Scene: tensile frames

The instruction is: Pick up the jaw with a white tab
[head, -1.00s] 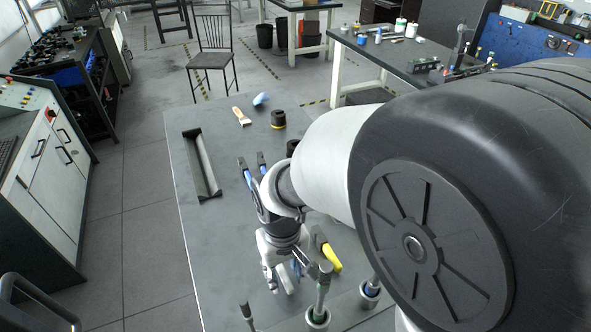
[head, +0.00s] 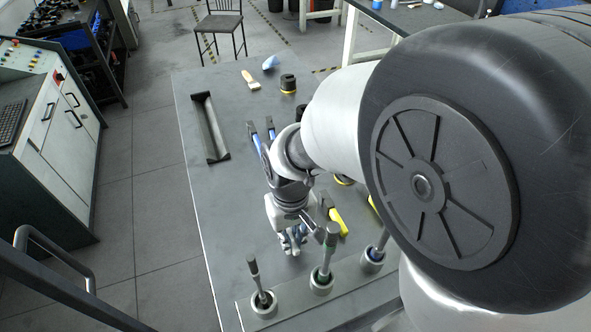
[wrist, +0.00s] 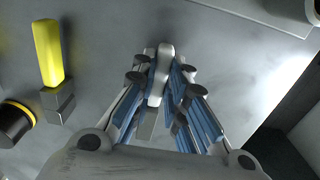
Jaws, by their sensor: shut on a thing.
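The jaw with a white tab (wrist: 161,72) is between my gripper's fingers in the wrist view, with its pale tab pointing away and a grey block (wrist: 148,124) at its near end. My gripper (wrist: 160,92) is shut on it, its blue-lined fingers on either side. In the head view my gripper (head: 293,240) points down over the grey table, and the jaw is largely hidden by the fingers. I cannot tell whether the jaw touches the table. A jaw with a yellow tab (head: 336,221) lies to the right, also seen in the wrist view (wrist: 48,55).
Three round holders with upright tools stand along the front: left (head: 264,306), middle (head: 321,286), right (head: 372,262). The table's left side is clear.

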